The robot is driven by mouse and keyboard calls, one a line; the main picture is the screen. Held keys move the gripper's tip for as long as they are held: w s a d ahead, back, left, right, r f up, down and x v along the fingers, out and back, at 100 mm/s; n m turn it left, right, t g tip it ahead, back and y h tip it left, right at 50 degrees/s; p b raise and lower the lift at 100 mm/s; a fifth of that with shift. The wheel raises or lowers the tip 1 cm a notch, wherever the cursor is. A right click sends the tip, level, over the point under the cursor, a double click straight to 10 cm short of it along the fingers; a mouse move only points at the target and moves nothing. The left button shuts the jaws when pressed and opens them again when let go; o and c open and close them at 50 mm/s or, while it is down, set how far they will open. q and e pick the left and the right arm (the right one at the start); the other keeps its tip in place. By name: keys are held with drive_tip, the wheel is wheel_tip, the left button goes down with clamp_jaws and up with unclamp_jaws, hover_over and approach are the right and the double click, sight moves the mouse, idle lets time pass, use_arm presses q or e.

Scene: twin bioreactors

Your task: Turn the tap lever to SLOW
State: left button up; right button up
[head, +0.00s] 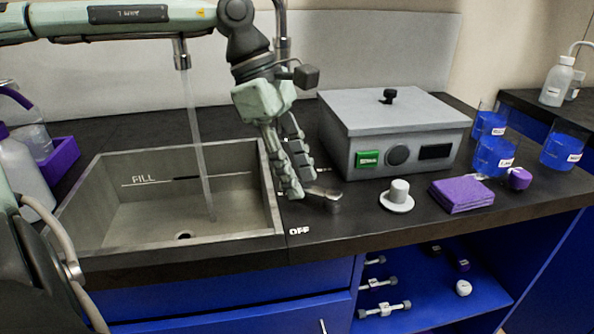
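The tap lever (325,194) is a short grey metal piece on the counter right of the sink. Its thicker end is at the right and its narrow end lies at my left gripper's fingertips. My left gripper (301,184) points down over the counter, its two fingers apart with a narrow gap. I cannot tell whether they touch the lever. A white OFF label (299,231) is printed in front of the lever; no SLOW label is readable, and the gripper covers part of that area. Water (199,145) runs from the tap spout (181,56). My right gripper is not in view.
The sink (150,222) has a FILL line on its back wall. A grey lidded box (382,110) stands behind the lever. A white knobbed piece (397,198), a purple cloth (461,195) and blue-filled beakers (493,156) stand to the right.

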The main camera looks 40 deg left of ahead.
use_arm(q)
drive_tip(key=v, duration=1.2)
drive_tip(key=shift+a, duration=0.1)
idle(0.4)
